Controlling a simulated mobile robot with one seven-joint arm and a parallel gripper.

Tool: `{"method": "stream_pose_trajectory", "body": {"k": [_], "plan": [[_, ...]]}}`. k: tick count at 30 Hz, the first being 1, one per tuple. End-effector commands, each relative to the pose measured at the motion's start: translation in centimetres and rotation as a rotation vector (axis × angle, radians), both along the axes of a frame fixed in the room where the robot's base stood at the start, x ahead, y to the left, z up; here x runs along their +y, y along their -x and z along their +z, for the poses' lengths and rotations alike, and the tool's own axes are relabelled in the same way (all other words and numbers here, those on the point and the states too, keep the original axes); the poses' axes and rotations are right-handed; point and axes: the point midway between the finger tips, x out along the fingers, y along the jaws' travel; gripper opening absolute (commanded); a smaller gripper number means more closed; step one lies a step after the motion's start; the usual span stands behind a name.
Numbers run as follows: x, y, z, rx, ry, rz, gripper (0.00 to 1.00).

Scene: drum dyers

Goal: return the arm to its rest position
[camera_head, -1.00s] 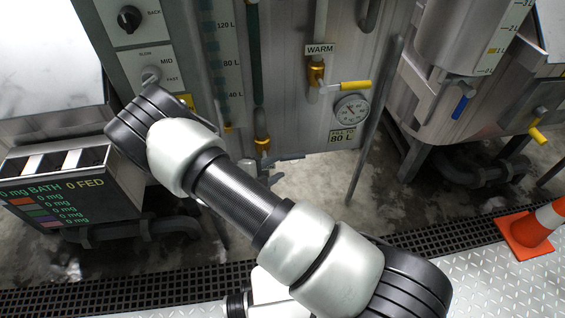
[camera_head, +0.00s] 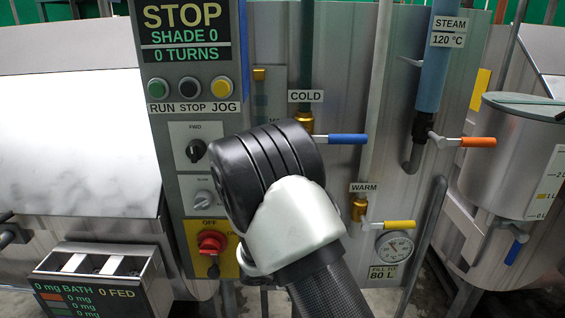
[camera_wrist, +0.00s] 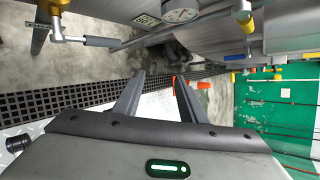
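In the wrist view my gripper (camera_wrist: 160,76) is open, its two dark fingers standing apart with nothing between them. Beyond the fingers are the floor, a black drain grating (camera_wrist: 65,98) and an orange cone (camera_wrist: 203,85). In the head view my arm rises from the bottom centre, with a carbon-look tube, a white joint and a black ribbed cap. The cap stands in front of the control panel (camera_head: 185,105) and hides part of it. My gripper is outside the head view.
A blue-handled cold valve (camera_head: 345,139) and a yellow-handled warm valve (camera_head: 398,225) are right of my arm. A red switch (camera_head: 211,242) is to its left. A dosing box (camera_head: 105,285) is at lower left, a metal tank (camera_head: 510,160) at right.

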Motion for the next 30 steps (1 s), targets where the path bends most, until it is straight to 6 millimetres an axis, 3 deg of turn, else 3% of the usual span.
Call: {"method": "stream_pose_trajectory", "body": {"k": [1,6,15,21,30], "plan": [[-0.9,0.8,2.6,-0.100,-0.096,-0.135,0.38],[-3.0,4.7,9.1,-0.428,-0.392,-0.620,0.38],[-4.2,12.9,18.4,-0.944,-0.847,-1.491,0.38],[-3.2,17.5,22.5,-1.174,-1.081,-2.008,0.38],[-1.5,21.4,25.7,-1.308,-1.290,-2.509,0.38]]}}
